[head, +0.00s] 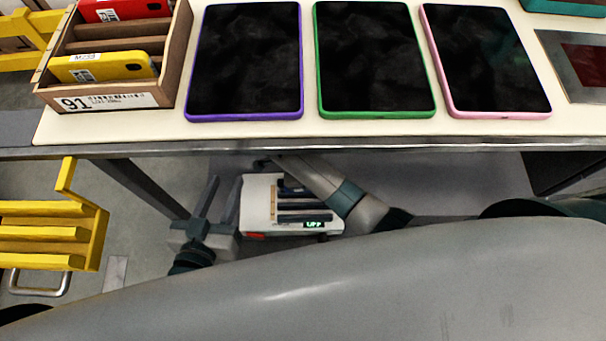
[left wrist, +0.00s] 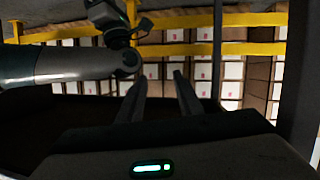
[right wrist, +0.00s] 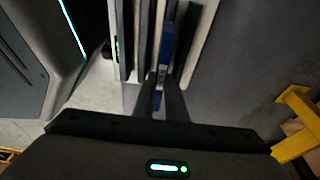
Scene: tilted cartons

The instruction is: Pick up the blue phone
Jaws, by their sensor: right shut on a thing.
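The blue phone (right wrist: 166,45) shows edge-on in the right wrist view, as a narrow blue strip with a white label, beside dark and pale upright dividers. My right gripper (right wrist: 161,88) is shut on its near end. How deep the phone sits between the dividers is hard to tell. I cannot make out the phone or the right fingertips in the head view. My left gripper (head: 222,198) is open and empty below the table's front edge; its two separated fingers (left wrist: 160,85) also show in the left wrist view.
A white slotted unit (head: 257,205) with a green display sits under the table (head: 370,130). On the table are a carton (head: 176,55) with red and yellow phones and purple-, green- and pink-edged tablets (head: 378,60). A yellow rack (head: 45,235) stands at left.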

